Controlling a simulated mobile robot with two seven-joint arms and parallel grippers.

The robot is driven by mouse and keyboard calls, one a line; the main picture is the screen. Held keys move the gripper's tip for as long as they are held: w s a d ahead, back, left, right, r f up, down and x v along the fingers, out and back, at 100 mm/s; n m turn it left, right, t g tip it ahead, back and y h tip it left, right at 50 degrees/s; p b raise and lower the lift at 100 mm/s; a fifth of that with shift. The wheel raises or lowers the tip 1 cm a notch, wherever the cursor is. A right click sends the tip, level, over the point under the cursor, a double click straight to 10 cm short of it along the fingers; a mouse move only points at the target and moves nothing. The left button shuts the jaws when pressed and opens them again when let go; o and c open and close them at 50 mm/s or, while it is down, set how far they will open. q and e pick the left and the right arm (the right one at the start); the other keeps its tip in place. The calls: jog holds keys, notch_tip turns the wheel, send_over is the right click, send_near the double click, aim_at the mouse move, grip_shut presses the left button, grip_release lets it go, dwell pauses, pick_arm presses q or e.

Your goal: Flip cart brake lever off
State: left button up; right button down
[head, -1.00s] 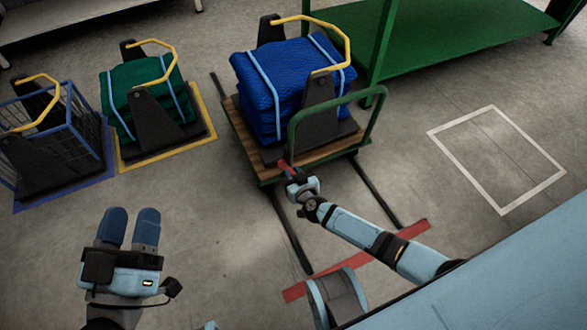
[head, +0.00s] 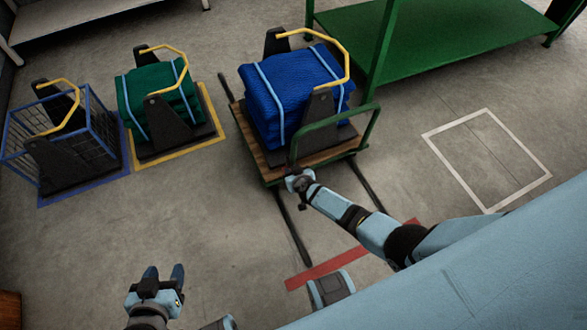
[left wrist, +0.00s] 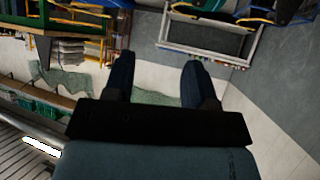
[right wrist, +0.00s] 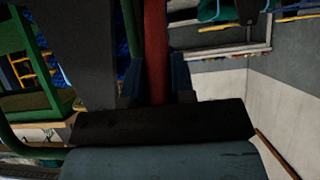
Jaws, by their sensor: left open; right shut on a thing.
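The cart (head: 243,130) has a wooden deck, a green frame and a green handle (head: 345,115), and it carries a blue folded net (head: 300,88). The red brake lever (right wrist: 155,45) shows in the right wrist view, upright in the picture between the fingers of my right gripper (right wrist: 155,82), which is shut on it. In the head view my right gripper (head: 292,178) is at the cart's near edge, below the handle, and the lever is hidden there. My left gripper (head: 164,274) is open and empty over the floor at the lower left, well away from the cart.
The cart stands on dark floor rails (head: 293,230) that end near a red floor strip (head: 328,268). A green net stack (head: 160,98) and a blue wire cage (head: 60,140) stand to the left. A white floor square (head: 487,160) to the right is empty. A green table (head: 430,40) stands behind.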

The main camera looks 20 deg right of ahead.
jog(key=shift+w+a+r+p, duration=0.1)
jog(key=shift+w+r+p, duration=0.1)
jog(key=shift+p, duration=0.2)
jog(key=shift+g, duration=0.3)
